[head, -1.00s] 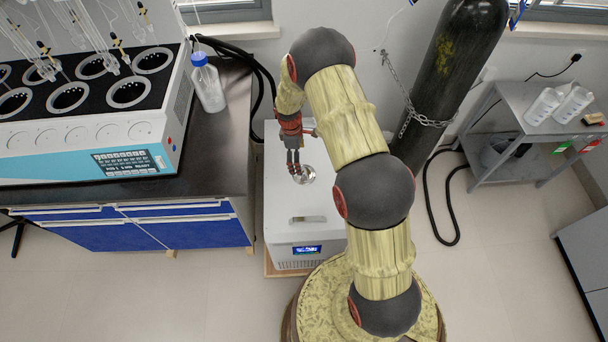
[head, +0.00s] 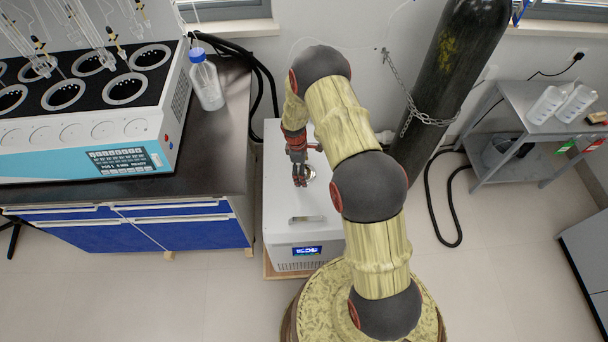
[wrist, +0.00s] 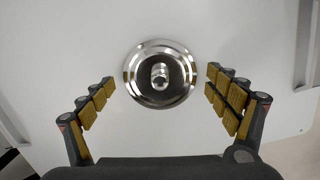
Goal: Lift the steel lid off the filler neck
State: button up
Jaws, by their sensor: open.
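The steel lid (wrist: 143,92) is a round, shiny disc with a small knob at its middle. In the wrist view it lies on the flat white top of the chiller box (wrist: 60,50), and the filler neck under it is hidden. My gripper (wrist: 161,86) is open, with one finger to the left of the lid and the other to the right, and I see no contact. In the head view my gripper (head: 300,182) hangs over the box top and covers part of the lid (head: 310,173).
The white box (head: 290,235) has a handle (head: 306,219) near its front. A bench (head: 225,130) with a blue-and-white distiller (head: 90,150) stands to the left. A chained dark cylinder (head: 450,70) stands behind right, and a grey cart (head: 530,100) is farther right.

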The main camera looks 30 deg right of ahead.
jog(key=shift+c, duration=0.8)
jog(key=shift+s, duration=0.15)
jog(key=c, duration=1.3)
